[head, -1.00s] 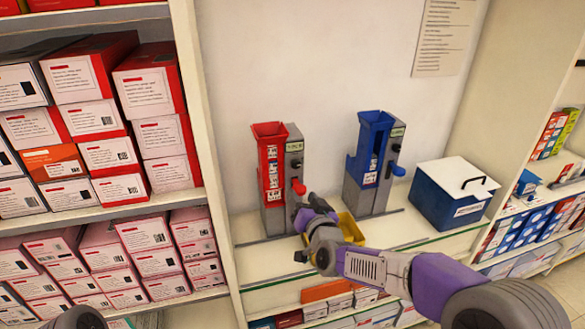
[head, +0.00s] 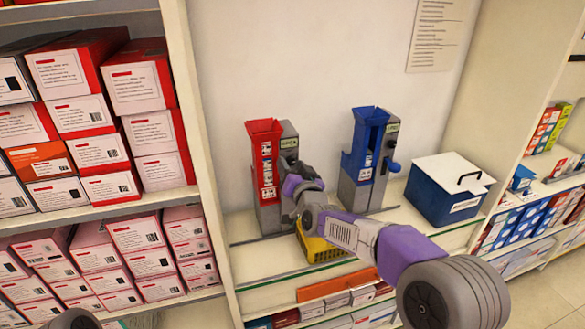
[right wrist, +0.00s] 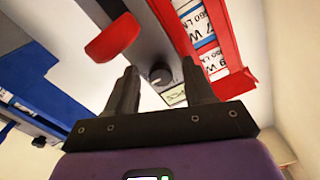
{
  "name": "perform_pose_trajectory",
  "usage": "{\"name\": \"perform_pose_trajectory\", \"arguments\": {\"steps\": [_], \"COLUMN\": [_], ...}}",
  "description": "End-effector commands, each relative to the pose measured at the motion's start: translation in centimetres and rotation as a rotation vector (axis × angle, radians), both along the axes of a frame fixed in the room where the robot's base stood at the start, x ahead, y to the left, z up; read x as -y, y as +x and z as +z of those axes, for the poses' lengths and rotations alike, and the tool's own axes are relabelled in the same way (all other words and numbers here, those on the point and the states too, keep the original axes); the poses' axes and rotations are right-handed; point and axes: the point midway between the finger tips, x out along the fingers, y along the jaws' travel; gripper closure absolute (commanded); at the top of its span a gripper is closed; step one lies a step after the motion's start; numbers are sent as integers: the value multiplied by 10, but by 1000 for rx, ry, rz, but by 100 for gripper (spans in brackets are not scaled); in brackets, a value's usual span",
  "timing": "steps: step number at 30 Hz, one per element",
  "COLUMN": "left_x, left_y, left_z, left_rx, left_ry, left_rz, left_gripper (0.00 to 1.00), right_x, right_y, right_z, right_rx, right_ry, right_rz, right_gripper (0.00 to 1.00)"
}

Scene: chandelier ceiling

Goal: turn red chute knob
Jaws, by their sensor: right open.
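The red chute (head: 265,165) stands on the shelf counter, fixed to a grey dispenser body (head: 289,140). Its red knob (right wrist: 113,38) shows in the right wrist view, beyond and to the left of the left fingertip. In the head view my right arm hides the knob. My right gripper (right wrist: 160,68) is open and empty at the front of the grey body. A small dark round knob (right wrist: 160,74) appears between its fingers. The red chute (right wrist: 205,45) also shows to the right of them. Whether a finger touches the red knob cannot be told. My left gripper is not in view.
A blue chute (head: 362,145) with a blue knob (head: 393,166) stands to the right. A yellow tray (head: 322,249) sits below my right arm. A blue box with a white lid (head: 449,188) stands further right. Shelves of red and white boxes (head: 70,110) fill the left.

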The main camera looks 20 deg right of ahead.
Motion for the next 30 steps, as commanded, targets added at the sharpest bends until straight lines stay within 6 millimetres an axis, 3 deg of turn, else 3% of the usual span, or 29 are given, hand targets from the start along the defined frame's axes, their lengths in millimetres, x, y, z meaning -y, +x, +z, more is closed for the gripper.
{"name": "perform_pose_trajectory", "arguments": {"steps": [3, 14, 23, 30], "left_x": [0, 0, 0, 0], "left_y": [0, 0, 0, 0], "left_z": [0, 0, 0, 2], "left_rx": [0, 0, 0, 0], "left_ry": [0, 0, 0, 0], "left_rz": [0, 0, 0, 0], "left_gripper": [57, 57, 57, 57], "right_x": [0, 0, 0, 1], "right_y": [0, 0, 0, 0], "right_z": [0, 0, 0, 0], "right_rx": [0, 0, 1, 5], "right_ry": [0, 0, -36, -170], "right_rz": [0, 0, 0, 0], "right_gripper": [47, 100, 100, 100]}}
